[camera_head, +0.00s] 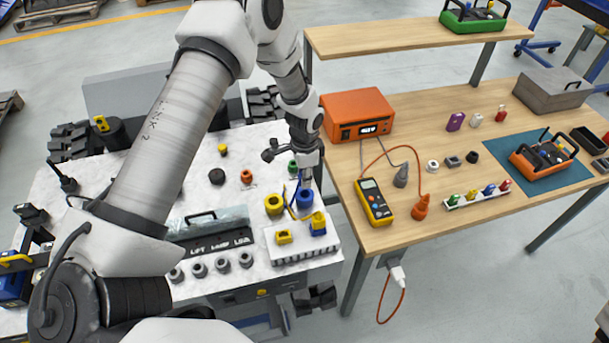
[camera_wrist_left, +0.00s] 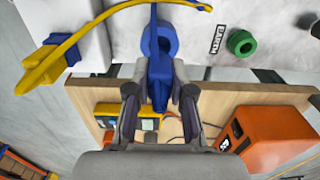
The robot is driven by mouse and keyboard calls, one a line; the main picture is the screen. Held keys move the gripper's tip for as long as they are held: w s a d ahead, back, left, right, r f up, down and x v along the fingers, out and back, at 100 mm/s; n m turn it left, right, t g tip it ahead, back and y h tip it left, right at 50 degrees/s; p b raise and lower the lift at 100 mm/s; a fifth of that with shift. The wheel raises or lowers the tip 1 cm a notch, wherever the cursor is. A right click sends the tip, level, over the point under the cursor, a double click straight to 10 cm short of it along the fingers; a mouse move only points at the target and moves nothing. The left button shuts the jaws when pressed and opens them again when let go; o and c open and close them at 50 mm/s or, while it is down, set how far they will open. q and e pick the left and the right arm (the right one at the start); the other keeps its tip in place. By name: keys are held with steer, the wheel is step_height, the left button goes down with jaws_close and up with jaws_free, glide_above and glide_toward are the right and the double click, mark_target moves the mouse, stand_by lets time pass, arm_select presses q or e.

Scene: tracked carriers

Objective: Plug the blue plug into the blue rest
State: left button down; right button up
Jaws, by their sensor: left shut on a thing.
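My left gripper (camera_head: 306,182) points down over the white panel and is shut on the blue plug (camera_wrist_left: 160,78). Just beyond the plug in the wrist view is a round blue socket ring (camera_wrist_left: 162,37); it also shows in the head view (camera_head: 305,199). The plug overlaps this ring, and I cannot tell whether it is seated in it. A blue block (camera_head: 318,230), which looks like the blue rest, stands on the small white box at the panel's front right. A yellow plug (camera_head: 318,218) shows on or against it. My right gripper is not in view.
A yellow ring (camera_head: 273,204) and a green ring (camera_head: 292,167) flank the blue one. A yellow block (camera_head: 283,237) is on the small white box. Blue and yellow cables curve nearby. A wooden bench with an orange box (camera_head: 357,115) stands to the right.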

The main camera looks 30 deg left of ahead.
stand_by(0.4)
arm_select(q)
steer(key=shift+f+b, duration=1.5)
steer(key=shift+f, duration=0.85)
steer(key=c, duration=0.9)
jaws_free()
steer(key=shift+c, duration=0.2)
steer(key=shift+r, duration=0.1)
step_height(320, 180, up, 12)
